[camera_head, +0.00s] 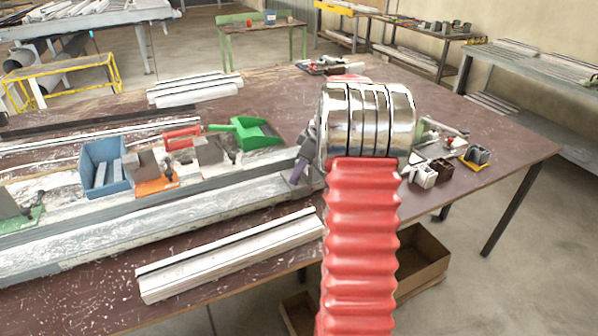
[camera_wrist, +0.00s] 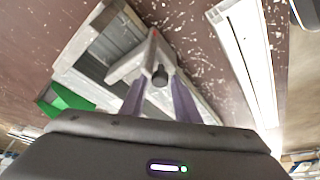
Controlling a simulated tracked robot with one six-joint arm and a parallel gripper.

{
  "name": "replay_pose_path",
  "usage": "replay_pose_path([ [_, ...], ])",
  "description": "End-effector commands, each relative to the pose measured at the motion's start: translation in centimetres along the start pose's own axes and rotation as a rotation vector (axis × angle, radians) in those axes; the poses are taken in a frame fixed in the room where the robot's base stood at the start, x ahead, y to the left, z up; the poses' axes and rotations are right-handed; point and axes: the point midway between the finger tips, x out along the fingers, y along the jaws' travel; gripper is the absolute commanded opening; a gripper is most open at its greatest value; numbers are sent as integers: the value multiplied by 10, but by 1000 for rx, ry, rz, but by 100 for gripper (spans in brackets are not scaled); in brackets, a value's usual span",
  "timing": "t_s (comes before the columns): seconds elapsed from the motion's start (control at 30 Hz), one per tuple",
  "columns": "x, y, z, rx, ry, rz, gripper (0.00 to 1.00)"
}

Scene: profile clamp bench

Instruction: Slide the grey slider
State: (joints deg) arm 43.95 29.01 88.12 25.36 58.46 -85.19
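The grey slider (camera_wrist: 128,68) shows in the wrist view as a pale angular piece with a black round knob (camera_wrist: 160,76) and a thin red edge at its top. My gripper (camera_wrist: 158,84) has its two purple fingers apart, one on each side of the knob. Whether the fingers touch the slider cannot be told. In the head view my gripper (camera_head: 298,170) is at the right end of the long grey rail (camera_head: 130,212). My red and chrome arm hides most of the slider there.
A blue bin (camera_head: 104,172), an orange-based clamp (camera_head: 157,186) and a green dustpan (camera_head: 250,134) are along the rail. A white profile (camera_head: 225,258) lies in front on the brown table (camera_head: 455,100). Small blocks (camera_head: 424,176) stand at the right.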

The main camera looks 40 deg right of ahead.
Motion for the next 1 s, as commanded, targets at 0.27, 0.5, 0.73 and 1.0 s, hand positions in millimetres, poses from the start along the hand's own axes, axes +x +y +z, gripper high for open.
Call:
replay_pose_path([
  [0.27,0,0,0,0,0,0,25],
  [0.5,0,0,0,0,0,0,8],
  [0.73,0,0,0,0,0,0,0],
  [1.0,0,1,0,-1,0,-1,0],
])
